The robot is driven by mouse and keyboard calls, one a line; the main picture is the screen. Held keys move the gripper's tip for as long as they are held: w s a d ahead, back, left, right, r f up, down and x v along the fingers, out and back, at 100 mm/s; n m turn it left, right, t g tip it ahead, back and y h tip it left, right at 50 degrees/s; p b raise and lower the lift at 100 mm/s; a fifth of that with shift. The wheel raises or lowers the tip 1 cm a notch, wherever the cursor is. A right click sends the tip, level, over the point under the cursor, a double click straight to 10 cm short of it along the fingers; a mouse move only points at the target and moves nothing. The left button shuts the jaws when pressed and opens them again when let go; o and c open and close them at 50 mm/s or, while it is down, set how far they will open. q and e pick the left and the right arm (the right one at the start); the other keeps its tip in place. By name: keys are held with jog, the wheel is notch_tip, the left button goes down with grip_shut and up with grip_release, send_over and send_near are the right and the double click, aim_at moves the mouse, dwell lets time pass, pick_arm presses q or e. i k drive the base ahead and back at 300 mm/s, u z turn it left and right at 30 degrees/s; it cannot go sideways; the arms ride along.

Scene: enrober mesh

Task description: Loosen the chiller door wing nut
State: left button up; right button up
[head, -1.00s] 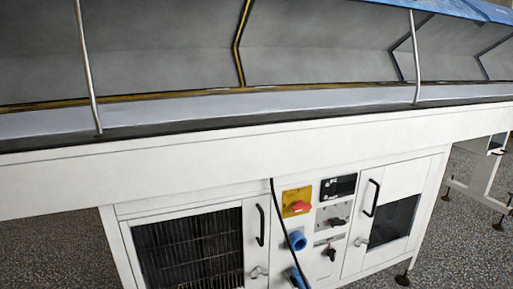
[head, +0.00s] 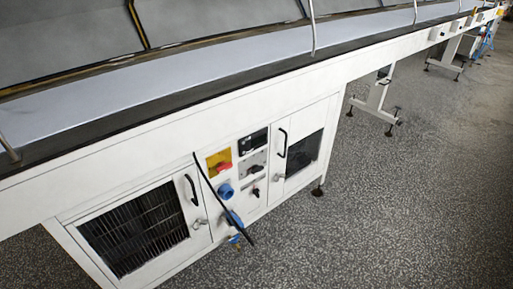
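The chiller cabinet stands under the long white conveyor bed in the head view. Its left door (head: 167,246) has a dark louvred grille and a black handle (head: 191,190). A small metal fastener (head: 199,223) sits below that handle. The right door (head: 296,168) has a dark window and a black handle (head: 283,143), with another small metal fastener (head: 280,177) below it. Both doors look closed. The fasteners are too small for me to tell which is a wing nut. Neither of my grippers is in view.
Between the doors are a yellow-and-red switch (head: 220,164), a dark display (head: 252,140) and a blue socket (head: 225,191). A black cable (head: 212,190) hangs across the front. A levelling foot (head: 317,190) stands at the right corner. Speckled floor (head: 400,210) is clear in front and right.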

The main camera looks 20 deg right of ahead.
aim_at(277, 175)
jog(key=z, duration=1.55)
jog(key=i, duration=1.05)
jog(key=u, duration=2.05)
